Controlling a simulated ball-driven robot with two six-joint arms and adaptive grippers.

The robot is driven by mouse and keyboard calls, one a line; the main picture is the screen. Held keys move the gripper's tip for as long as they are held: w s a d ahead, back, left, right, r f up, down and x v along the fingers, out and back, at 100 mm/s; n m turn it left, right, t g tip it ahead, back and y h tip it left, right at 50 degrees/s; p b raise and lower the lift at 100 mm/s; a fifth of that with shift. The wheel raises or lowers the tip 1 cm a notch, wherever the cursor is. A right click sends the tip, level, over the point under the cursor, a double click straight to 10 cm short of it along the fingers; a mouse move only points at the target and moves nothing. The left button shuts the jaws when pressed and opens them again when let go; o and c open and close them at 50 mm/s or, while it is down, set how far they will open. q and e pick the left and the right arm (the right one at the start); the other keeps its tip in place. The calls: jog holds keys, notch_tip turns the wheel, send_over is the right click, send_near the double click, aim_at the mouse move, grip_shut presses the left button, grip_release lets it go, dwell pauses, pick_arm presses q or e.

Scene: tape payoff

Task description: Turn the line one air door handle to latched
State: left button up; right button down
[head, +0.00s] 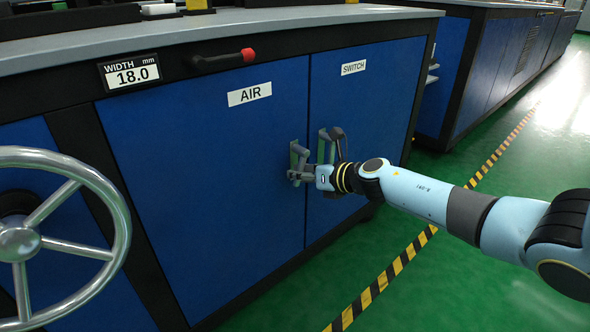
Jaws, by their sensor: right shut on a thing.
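The blue air door (215,180) carries a white AIR label and appears closed in the cabinet front. Its handle (298,150) is a small grey-green piece near the door's right edge. My right gripper (294,177) is at this handle, shut on its lower part. The gripper covers part of the handle, so its exact angle is hard to tell. My left gripper is not in view.
The switch door (370,95) is just right, with its own handle (337,140) close behind my right wrist. A metal handwheel (125,225) stands at the left. A red-tipped lever (248,55) sits above the AIR label. Green floor with striped tape (405,258) lies right.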

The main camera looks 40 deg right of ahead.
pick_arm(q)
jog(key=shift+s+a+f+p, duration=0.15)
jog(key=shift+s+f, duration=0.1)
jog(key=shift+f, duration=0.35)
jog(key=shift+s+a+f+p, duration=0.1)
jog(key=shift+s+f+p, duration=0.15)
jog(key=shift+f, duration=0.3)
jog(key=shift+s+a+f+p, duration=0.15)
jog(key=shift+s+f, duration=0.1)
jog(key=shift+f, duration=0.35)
pick_arm(e)
jog(key=shift+d+f+n+h, duration=0.2)
jog(key=shift+d+n+h, duration=0.75)
jog(key=shift+n, duration=0.25)
jog(key=c, duration=1.3)
grip_release()
jog(key=shift+d, duration=0.1)
jog(key=v, duration=1.1)
jog(key=shift+s+r, duration=0.15)
jog(key=shift+s, duration=0.25)
